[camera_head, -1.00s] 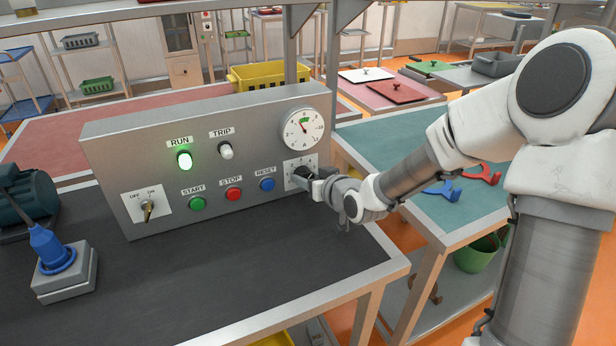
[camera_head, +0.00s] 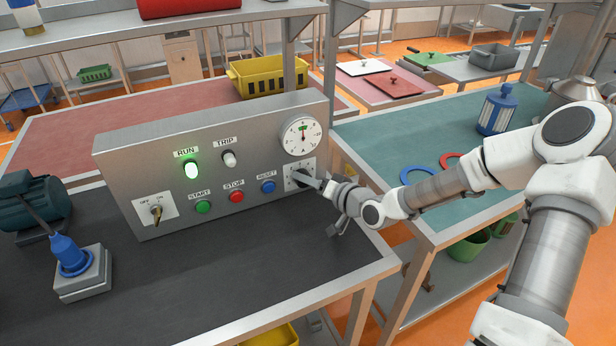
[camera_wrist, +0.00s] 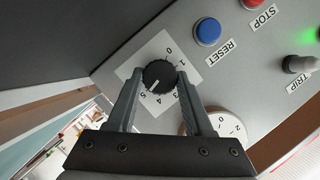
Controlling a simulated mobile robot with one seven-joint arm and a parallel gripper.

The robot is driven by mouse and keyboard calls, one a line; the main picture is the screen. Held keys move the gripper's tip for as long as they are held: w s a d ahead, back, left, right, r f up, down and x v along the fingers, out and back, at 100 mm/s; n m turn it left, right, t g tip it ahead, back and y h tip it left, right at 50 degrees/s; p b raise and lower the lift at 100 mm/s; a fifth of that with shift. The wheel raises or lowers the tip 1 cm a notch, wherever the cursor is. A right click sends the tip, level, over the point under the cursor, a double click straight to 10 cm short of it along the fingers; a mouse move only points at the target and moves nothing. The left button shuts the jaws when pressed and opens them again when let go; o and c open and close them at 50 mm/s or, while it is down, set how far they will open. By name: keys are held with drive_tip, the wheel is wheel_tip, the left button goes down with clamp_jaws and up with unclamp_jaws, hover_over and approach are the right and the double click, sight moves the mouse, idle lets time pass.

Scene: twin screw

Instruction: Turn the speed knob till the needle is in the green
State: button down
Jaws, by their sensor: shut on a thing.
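The speed knob (camera_wrist: 158,75) is black with a white pointer line and sits on a white numbered plate. In the wrist view, its line points down-left, near the 5. My gripper (camera_wrist: 160,79) is shut on the knob, one finger on each side. In the head view my gripper (camera_head: 318,182) reaches the knob from the right and partly hides it. The round dial (camera_head: 301,135) is above the knob. Its needle points almost straight up, at the green mark near the top.
The grey panel (camera_head: 130,185) carries a lit green RUN lamp (camera_head: 191,170), an unlit TRIP lamp (camera_head: 229,158), a green START button (camera_head: 203,207), a red STOP button (camera_head: 236,196) and a blue RESET button (camera_head: 268,186) close to my gripper.

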idle(0.3)
drive_tip(key=shift+c, duration=1.5)
unclamp_jaws()
drive_tip(key=shift+d, duration=0.1)
drive_tip(key=p+v, duration=0.2)
drive_tip(key=v, duration=1.5)
drive_tip(key=shift+p, duration=0.4)
drive_tip(key=shift+d, duration=0.15)
